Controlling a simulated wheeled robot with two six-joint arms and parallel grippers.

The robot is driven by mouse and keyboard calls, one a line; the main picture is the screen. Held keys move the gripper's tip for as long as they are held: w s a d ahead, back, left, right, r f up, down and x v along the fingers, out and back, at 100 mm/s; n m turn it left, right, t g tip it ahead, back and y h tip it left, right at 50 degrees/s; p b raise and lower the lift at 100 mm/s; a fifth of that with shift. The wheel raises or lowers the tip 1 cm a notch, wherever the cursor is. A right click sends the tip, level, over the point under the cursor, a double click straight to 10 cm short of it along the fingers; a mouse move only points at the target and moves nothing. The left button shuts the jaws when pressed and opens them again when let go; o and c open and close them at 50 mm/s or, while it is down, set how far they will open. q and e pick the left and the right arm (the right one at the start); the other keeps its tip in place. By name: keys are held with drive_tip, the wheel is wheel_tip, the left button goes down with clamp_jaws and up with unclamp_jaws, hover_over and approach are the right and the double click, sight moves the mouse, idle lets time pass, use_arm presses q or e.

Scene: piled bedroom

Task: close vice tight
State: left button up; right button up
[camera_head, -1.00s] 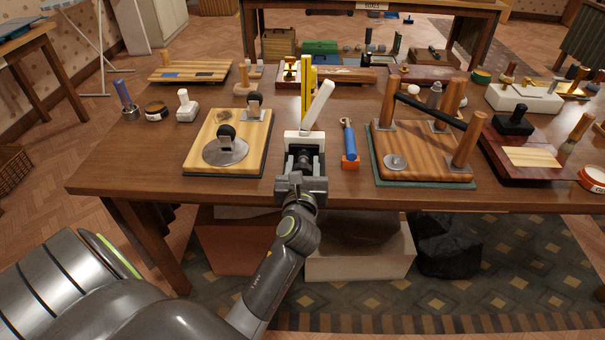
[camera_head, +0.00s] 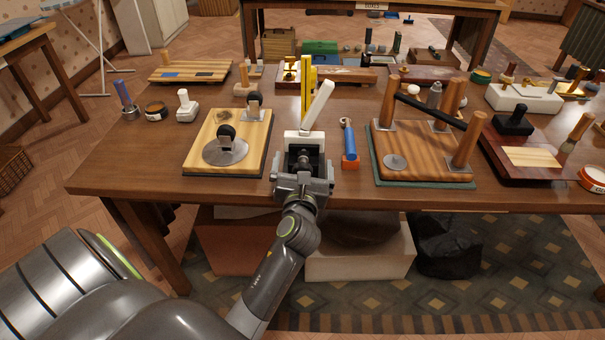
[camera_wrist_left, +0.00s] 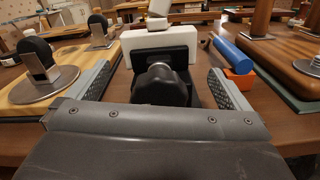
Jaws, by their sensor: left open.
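What looks like the vice (camera_head: 304,139) stands at the table's front edge in the head view, with a white block, a black plate and a tilted white handle (camera_head: 319,104). In the left wrist view, its white block (camera_wrist_left: 136,41) stands behind the black plate, and a metal neck leads to a black knob (camera_wrist_left: 160,88) facing me. My left gripper (camera_head: 304,168) is open, with one finger on each side of the knob and a visible gap on both sides. Part of the knob is hidden behind the gripper's body. My right gripper is not in view.
A wooden board with a metal disc (camera_head: 200,160) lies close on the left. A blue-handled tool on an orange base (camera_head: 349,145) stands close on the right, beside a wooden board with posts (camera_head: 425,165). Bare tabletop (camera_head: 120,170) shows at the far left.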

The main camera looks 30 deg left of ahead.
use_arm(q)
drive_tip(key=shift+s, duration=0.1)
drive_tip(key=p+v, duration=0.2)
drive_tip(key=v, duration=0.5)
drive_tip(key=shift+f, duration=0.1)
idle(0.5)
